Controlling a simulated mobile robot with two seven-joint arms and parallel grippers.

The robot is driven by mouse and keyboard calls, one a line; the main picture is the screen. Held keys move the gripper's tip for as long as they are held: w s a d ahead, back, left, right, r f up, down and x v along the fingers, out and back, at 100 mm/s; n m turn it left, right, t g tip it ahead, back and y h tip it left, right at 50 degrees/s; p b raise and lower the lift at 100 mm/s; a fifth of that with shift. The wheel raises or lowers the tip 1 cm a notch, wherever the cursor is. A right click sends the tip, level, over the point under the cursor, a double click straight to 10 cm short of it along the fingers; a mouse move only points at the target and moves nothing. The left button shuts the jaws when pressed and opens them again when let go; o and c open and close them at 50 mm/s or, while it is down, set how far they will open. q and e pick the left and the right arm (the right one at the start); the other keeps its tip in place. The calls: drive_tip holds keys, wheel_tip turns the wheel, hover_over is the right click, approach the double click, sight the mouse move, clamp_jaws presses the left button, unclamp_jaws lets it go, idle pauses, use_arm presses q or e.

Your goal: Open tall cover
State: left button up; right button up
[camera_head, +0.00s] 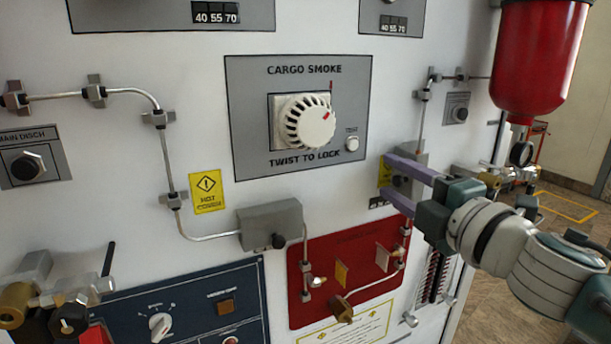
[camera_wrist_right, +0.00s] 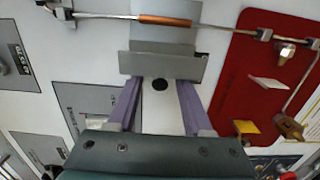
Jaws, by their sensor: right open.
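My right gripper (camera_head: 386,175) reaches in from the right in the head view, its two purple fingers apart and pointing at the white panel wall. Behind the fingers is a grey box-like cover (camera_head: 414,156), partly hidden by them; no label marks it as the tall cover. My left gripper is not in view.
A similar grey box (camera_head: 270,224) sits left on the pipe run. A red panel (camera_head: 313,262) with fittings lies below the gripper, and a red cylinder (camera_head: 540,58) hangs at upper right. The cargo smoke dial (camera_head: 306,122) is to the left. Thin pipes run close by.

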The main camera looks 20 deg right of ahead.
drive_tip(key=shift+s, duration=0.1)
drive_tip(key=s+b, duration=0.1)
drive_tip(key=s, duration=0.8)
drive_tip(key=shift+s+d+b, duration=0.15)
drive_tip(key=shift+s+b, duration=0.15)
drive_tip(key=shift+s, duration=0.1)
